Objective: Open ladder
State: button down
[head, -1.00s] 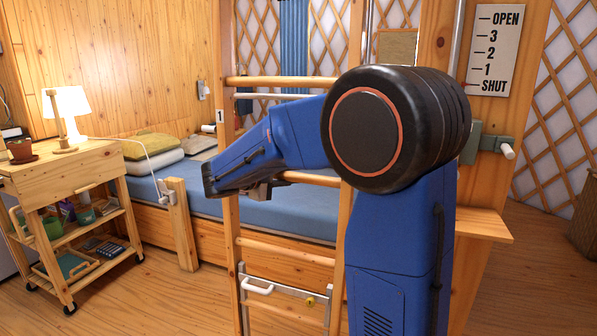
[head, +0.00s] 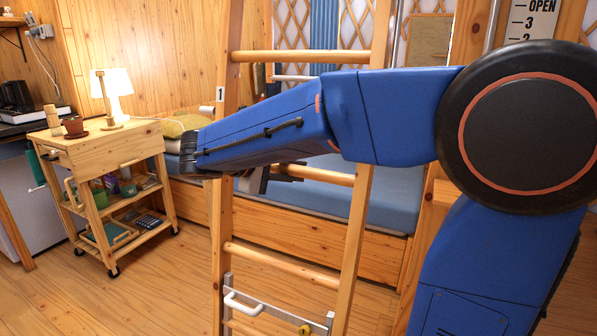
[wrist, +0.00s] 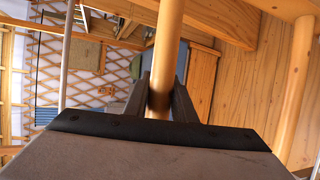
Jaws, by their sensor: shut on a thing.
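The wooden ladder (head: 225,130) stands upright in the middle of the head view, with round rungs and a small "1" label on its left rail. My gripper (wrist: 159,90) is shut on a ladder rung (wrist: 168,45), which runs between its two fingers in the wrist view. In the head view the held rung (head: 325,175) shows to the right of my gripper, and my blue arm hides part of the ladder.
A bed with a blue mattress (head: 390,215) lies behind the ladder. A wooden trolley (head: 105,155) with a lamp (head: 116,90) stands at the left. A sign (head: 535,20) reading OPEN is partly cut off at top right. Bare floor (head: 160,300) lies at front left.

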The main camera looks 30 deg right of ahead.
jog(key=shift+s+a, duration=0.3)
jog(key=shift+s, duration=0.05)
jog(key=c, duration=1.5)
grip_release()
jog(key=shift+s+a, duration=0.1)
jog(key=shift+a, duration=0.05)
jog(key=v, duration=1.7)
jog(key=shift+a, duration=0.2)
